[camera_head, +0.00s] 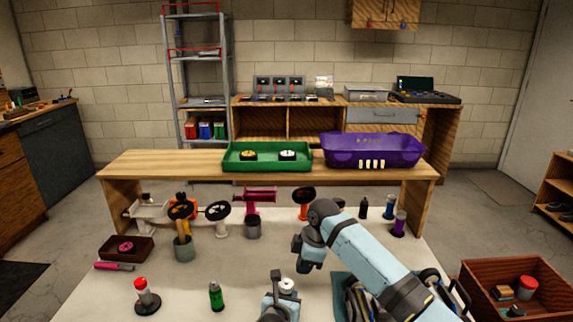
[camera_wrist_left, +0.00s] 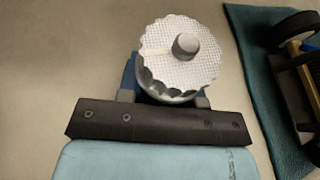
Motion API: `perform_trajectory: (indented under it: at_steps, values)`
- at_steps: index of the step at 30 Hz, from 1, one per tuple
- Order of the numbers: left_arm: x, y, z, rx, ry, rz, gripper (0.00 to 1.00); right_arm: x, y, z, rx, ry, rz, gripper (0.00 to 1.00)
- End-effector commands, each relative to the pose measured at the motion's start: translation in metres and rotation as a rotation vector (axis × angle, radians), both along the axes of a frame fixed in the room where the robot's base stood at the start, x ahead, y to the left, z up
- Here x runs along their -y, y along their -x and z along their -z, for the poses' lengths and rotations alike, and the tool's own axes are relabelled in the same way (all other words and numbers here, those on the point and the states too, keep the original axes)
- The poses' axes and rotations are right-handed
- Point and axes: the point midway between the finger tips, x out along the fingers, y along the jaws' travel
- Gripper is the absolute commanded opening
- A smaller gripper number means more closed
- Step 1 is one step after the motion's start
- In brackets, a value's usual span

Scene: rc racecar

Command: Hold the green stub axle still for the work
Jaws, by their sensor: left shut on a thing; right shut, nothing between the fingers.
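My left gripper (camera_head: 282,291) is low in the head view, shut on a pale scalloped knob (camera_wrist_left: 182,62) with a grey pin standing up from its top. The knob also shows in the head view (camera_head: 287,285). In the left wrist view the fingers grip its sides above the pale tabletop. I see no green on the held piece. A small green piece with a dark top (camera_head: 216,297) stands upright to the left, apart from my gripper; I cannot tell whether it is the stub axle. My right gripper (camera_head: 308,264) is shut and empty, above and right of the left one.
A car chassis (camera_wrist_left: 302,65) lies on a teal mat (camera_wrist_left: 262,70) at right, partly behind my right arm. A red-topped piece (camera_head: 142,292) stands at left. Several holders and parts line the far side. A green tray (camera_head: 268,166) and purple basket (camera_head: 375,163) sit beyond.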

Motion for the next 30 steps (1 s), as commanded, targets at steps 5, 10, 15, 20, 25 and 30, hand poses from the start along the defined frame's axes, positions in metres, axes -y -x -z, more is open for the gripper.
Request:
perform_trajectory:
  at_steps: [5, 10, 15, 20, 25, 30]
  values:
    - [-0.002, 0.001, 0.003, -0.003, -0.003, -0.001, 0.07, 0.000, 0.000, -0.001, 0.001, -0.001, 0.000, 0.00]
    - [-0.002, 0.001, 0.003, -0.004, -0.004, -0.002, 0.35, 0.000, 0.000, -0.001, 0.001, -0.001, -0.001, 0.00]
    - [-0.002, 0.000, 0.002, -0.003, -0.003, -0.001, 0.62, 0.000, 0.000, -0.002, 0.002, -0.001, 0.000, 0.00]
    - [-0.001, 0.000, 0.002, -0.002, -0.002, -0.001, 0.62, 0.000, 0.000, -0.002, 0.002, -0.001, 0.000, 0.00]
    - [-0.003, 0.005, -0.001, 0.000, -0.003, -0.001, 0.62, 0.000, 0.000, -0.002, 0.002, -0.002, -0.001, 0.00]
    - [-0.010, 0.028, -0.010, 0.000, -0.004, -0.001, 0.62, 0.000, 0.000, -0.002, 0.002, -0.002, -0.001, 0.00]
